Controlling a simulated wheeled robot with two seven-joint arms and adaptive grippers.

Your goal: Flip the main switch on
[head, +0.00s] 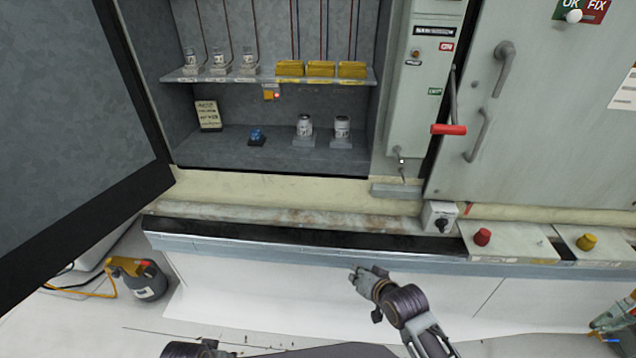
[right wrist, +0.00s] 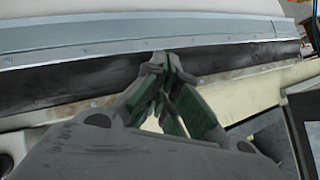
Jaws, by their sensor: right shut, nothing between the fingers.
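The main switch is a lever on the right side of a pale grey-green box (head: 415,95) with a red ON label and a green label below it. The lever's red handle (head: 449,129) hangs low, level with the lower part of the box. My right gripper (head: 356,273) is shut and empty in front of the dark ledge, below and left of the handle and well apart from it. Its closed fingertips show in the right wrist view (right wrist: 168,60), over the ledge. The switch is not visible in the right wrist view.
A dark-topped ledge (head: 300,237) runs between me and the cabinets. An open cabinet door (head: 70,110) fills the left. A small knob box (head: 440,217), a red button (head: 482,237) and a yellow button (head: 586,242) stand below the right door (head: 560,130) with handles.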

